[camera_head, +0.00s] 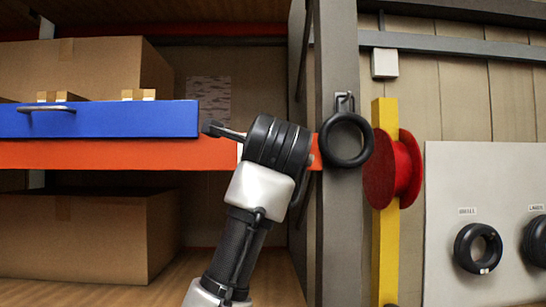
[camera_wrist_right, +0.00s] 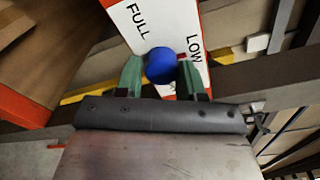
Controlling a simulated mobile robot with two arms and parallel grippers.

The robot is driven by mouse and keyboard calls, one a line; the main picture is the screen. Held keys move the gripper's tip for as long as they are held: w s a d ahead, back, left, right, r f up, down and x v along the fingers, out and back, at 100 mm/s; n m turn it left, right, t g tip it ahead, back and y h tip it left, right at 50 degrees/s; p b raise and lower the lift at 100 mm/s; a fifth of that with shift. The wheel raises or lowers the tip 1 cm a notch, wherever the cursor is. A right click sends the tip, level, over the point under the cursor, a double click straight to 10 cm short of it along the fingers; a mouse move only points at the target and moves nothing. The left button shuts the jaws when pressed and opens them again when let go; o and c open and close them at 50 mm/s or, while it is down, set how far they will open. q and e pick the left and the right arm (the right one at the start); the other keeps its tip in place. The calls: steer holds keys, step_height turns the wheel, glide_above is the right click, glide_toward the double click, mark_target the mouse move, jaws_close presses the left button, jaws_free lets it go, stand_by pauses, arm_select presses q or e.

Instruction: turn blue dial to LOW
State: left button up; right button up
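The round blue dial (camera_wrist_right: 161,66) shows in the right wrist view on a white panel (camera_wrist_right: 178,25) with red edges, printed FULL on the left and LOW on the right. My right gripper (camera_wrist_right: 160,68) has its green fingers on either side of the dial. I see no clear gap at the dial's sides, but cannot tell whether the fingers press on it. No pointer mark shows on the dial. In the head view the arm reaches up to the orange shelf edge (camera_head: 110,154), and the dial is hidden. My left gripper is not in view.
A blue drawer front (camera_head: 140,119) with a handle is left of the arm, with cardboard boxes above and below. A grey post (camera_head: 338,220), a hanging black ring (camera_head: 347,140) and a red spool (camera_head: 404,168) stand close on the right. A white board (camera_head: 440,230) holds tyres.

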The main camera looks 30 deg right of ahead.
steer(key=o, duration=0.4)
steer(key=shift+c, duration=0.2)
steer(key=b+v, duration=0.4)
steer(key=v, duration=0.6)
steer(key=shift+s+a, duration=0.2)
steer(key=shift+s, duration=0.15)
